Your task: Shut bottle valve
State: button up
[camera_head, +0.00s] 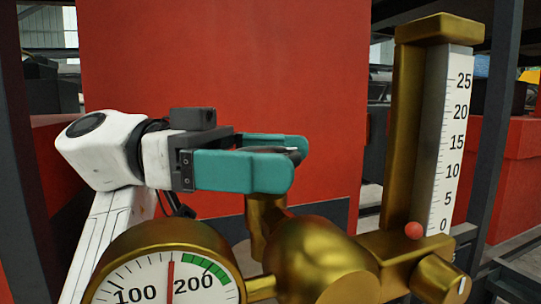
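A brass valve and regulator body (325,262) fills the lower middle of the view. A brass upright stem (265,215) rises behind it, just below my gripper. My gripper (285,160) reaches in from the left, with teal fingers pointing right above the brass body. A dark and grey piece shows between the fingers; I cannot tell if it is a valve handle or part of the fingers. The near finger hides most of the gap. A round gauge (165,275) has its red needle between 100 and 200, nearer 200.
A flow tube scale (450,140) marked 0 to 25 stands in a brass frame at the right. Its red ball (413,230) sits near 0. A brass knob (440,280) is below it. A large red panel (225,70) stands behind, between dark posts.

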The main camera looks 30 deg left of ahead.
dwell(0.4)
jog(key=shift+r+p, duration=0.35)
jog(key=shift+r, duration=0.05)
jog(key=r, duration=0.1)
jog(key=r+p, duration=0.2)
jog(key=shift+s+d+r, duration=0.1)
jog(key=shift+s, duration=0.15)
jog(key=s+d+r, duration=0.5)
jog(key=s+r, duration=0.4)
jog(key=s, duration=0.3)
jog(key=shift+d+p, duration=0.3)
jog(key=shift+d, duration=0.1)
jog(key=shift+s, duration=0.1)
